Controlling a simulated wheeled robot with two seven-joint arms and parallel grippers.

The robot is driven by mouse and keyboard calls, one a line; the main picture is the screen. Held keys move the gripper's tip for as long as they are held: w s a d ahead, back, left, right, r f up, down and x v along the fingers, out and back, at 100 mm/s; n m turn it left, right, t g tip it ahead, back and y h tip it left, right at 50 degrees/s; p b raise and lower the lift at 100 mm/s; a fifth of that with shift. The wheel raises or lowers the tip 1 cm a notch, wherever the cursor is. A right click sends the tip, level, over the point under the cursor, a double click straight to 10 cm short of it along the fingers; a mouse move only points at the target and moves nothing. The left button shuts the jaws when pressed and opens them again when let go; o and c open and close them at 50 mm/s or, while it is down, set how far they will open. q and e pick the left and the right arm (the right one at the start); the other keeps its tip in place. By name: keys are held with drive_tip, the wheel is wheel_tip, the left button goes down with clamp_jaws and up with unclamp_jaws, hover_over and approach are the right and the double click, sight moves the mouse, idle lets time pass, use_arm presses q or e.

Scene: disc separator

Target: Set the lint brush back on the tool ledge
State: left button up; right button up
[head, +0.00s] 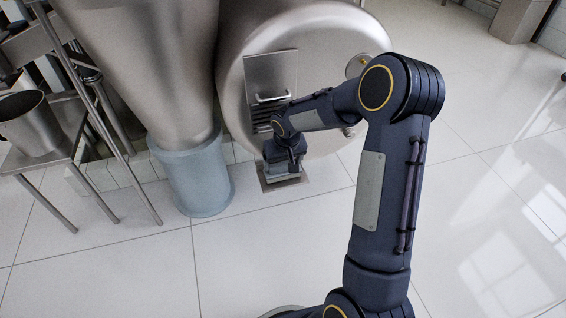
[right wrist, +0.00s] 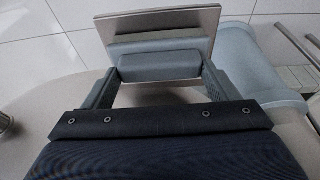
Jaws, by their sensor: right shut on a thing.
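My right gripper (head: 284,160) is low in front of the round steel machine, over a small steel tool ledge (head: 283,185). In the right wrist view my right gripper (right wrist: 160,85) has its two fingers on either side of a grey-blue block, the lint brush (right wrist: 160,68), and is shut on it. The tool ledge (right wrist: 195,22) shows just beyond the brush. I cannot tell whether the brush touches the ledge. In the head view the gripper hides most of the brush. My left gripper is not in view.
The machine (head: 235,75) has a vented panel and handle above the ledge. A pale blue bin (head: 195,180) stands left of the ledge under a steel cone. A steel rack with a pot (head: 30,125) is far left. The tiled floor at right is clear.

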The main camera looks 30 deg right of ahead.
drive_tip(key=shift+f, duration=0.1)
drive_tip(key=o, duration=1.5)
